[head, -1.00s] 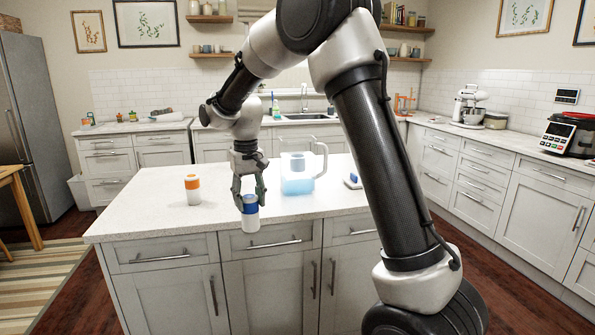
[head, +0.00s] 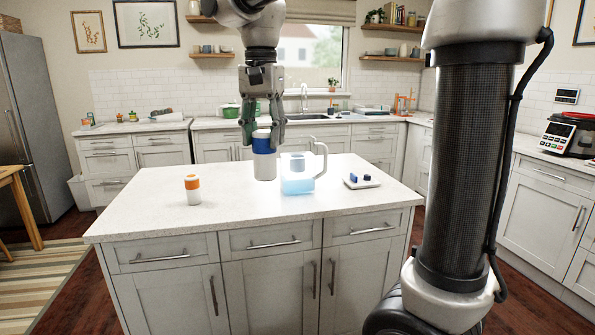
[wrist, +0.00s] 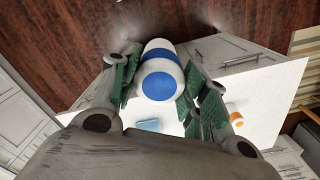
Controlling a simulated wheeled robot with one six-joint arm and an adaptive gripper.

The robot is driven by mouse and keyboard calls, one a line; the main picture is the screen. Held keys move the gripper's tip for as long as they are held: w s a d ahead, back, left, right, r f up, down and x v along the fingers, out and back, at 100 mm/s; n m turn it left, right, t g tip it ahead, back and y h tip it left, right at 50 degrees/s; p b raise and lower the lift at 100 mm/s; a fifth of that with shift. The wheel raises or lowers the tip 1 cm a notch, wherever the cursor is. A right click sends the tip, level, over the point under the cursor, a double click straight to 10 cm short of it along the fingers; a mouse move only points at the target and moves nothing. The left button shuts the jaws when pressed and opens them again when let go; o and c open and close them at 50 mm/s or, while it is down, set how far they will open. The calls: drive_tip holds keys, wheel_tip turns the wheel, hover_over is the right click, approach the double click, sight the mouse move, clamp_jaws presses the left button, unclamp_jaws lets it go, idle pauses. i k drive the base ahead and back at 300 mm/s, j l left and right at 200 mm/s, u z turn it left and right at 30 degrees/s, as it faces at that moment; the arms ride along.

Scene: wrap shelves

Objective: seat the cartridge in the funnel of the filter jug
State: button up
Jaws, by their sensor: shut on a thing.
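The cartridge (head: 264,160) is white with a blue band and hangs upright in my gripper (head: 263,134). The wrist view also shows the cartridge (wrist: 159,75), with its blue-marked end between the green finger pads of my gripper (wrist: 160,84). The filter jug (head: 298,186) stands on the island to the right of the cartridge.
A small white tray (head: 369,183) with dark blue items lies to the right of the jug. The island's front is clear.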

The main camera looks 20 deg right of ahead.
sight(298, 169)
drive_tip(key=i+l, duration=1.2)
